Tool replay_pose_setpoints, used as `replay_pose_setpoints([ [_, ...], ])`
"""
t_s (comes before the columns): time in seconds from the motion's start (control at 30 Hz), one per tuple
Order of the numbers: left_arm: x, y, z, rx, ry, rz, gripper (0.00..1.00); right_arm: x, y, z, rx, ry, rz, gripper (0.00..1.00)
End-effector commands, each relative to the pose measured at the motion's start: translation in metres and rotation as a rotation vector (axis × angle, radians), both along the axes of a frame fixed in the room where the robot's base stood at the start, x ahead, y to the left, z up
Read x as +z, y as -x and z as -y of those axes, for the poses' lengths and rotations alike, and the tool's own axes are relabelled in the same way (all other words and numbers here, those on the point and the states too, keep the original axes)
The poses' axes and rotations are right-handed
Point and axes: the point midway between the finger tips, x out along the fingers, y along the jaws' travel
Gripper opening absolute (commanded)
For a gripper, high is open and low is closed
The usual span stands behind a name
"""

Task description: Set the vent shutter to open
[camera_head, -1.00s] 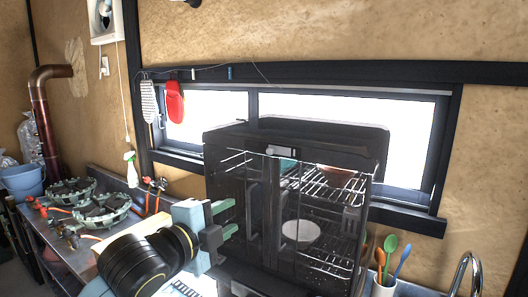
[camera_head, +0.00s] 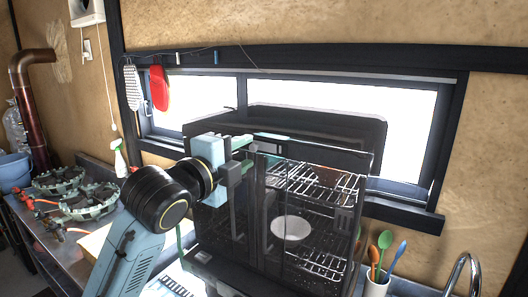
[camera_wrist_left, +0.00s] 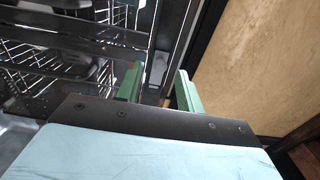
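A black oven-like cabinet (camera_head: 330,150) with a glass front and wire racks stands on the counter before the window. My left gripper (camera_head: 250,151) is at the upper left of its front, its green fingers pointing right. In the left wrist view the fingers (camera_wrist_left: 158,85) are apart, with a gap between them. A small pale tab (camera_wrist_left: 158,68) shows beyond the gap, near the cabinet's frame; it may be the vent shutter's, but I cannot tell. No contact is visible. The shutter's setting cannot be read. My right gripper is not in view.
A white bowl (camera_head: 291,228) sits inside the cabinet. A cup (camera_head: 377,284) with colored spoons stands to its right, near a faucet (camera_head: 463,272). Green ring-shaped burners (camera_head: 88,203) lie on the left counter. A red mitt (camera_head: 159,88) hangs by the window.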

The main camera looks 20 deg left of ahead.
Motion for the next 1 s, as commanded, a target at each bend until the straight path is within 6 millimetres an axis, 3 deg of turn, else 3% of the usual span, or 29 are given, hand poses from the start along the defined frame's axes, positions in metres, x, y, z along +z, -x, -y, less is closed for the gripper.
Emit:
replay_pose_setpoints([
  [0.47,0.0000,-0.0042,-0.0044,0.014,0.000,-0.001,0.37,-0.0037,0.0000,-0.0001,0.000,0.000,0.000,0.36],
  [0.77,0.0000,-0.0042,-0.0042,0.014,0.000,-0.001,0.02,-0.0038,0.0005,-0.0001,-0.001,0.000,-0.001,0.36],
  [1.0,0.0000,-0.0042,-0.0042,0.014,0.000,-0.001,0.00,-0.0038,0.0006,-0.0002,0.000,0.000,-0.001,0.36],
])
